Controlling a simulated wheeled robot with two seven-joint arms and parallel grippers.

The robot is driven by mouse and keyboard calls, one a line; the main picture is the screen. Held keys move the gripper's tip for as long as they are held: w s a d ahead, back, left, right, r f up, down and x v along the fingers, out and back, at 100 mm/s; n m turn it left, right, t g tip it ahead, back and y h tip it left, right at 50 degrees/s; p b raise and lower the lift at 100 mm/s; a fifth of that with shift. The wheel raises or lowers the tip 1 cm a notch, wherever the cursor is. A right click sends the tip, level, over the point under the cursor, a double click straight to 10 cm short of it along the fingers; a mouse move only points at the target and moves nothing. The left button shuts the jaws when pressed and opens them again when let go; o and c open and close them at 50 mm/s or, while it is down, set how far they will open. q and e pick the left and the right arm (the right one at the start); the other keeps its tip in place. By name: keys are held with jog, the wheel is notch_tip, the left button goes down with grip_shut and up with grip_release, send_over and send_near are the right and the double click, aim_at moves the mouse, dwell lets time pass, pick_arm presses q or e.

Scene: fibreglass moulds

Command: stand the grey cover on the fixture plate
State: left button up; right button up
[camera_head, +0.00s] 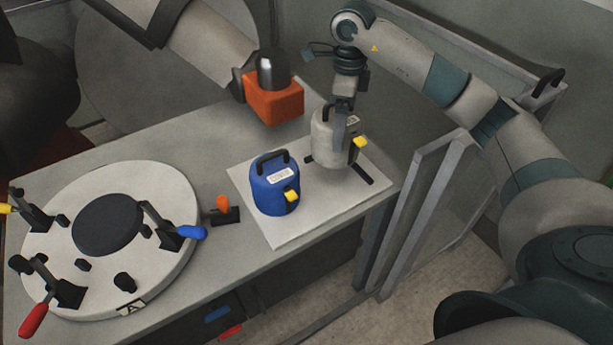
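The grey cover (324,134) is a pale upright cylinder with a dark top handle and a yellow tab. It is at the right end of a square light plate (283,232), among dark bars. I cannot tell whether its base touches the plate. My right gripper (343,112) points down at its top and appears shut on its handle; the fingertips are partly hidden. A similar blue cover (272,193) with a handle and yellow tab stands on the same plate, left of the grey one. My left gripper is not in view.
A round white mould (165,188) with a dark centre and several toggle clamps fills the table's left. An orange block (273,101) with a metal dome is behind the blue cover. A metal-framed panel (427,200) stands right of the table.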

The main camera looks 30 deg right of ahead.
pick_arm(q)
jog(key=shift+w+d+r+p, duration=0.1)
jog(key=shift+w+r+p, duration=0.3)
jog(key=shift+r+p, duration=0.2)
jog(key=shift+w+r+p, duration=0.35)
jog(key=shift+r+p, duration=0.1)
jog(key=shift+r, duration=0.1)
pick_arm(e)
notch_tip(320, 180, down, 6)
pick_arm(q)
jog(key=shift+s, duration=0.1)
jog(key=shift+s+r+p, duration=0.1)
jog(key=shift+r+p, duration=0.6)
jog(key=shift+p, duration=0.05)
pick_arm(e)
notch_tip(320, 180, down, 4)
jog(key=shift+r, duration=0.1)
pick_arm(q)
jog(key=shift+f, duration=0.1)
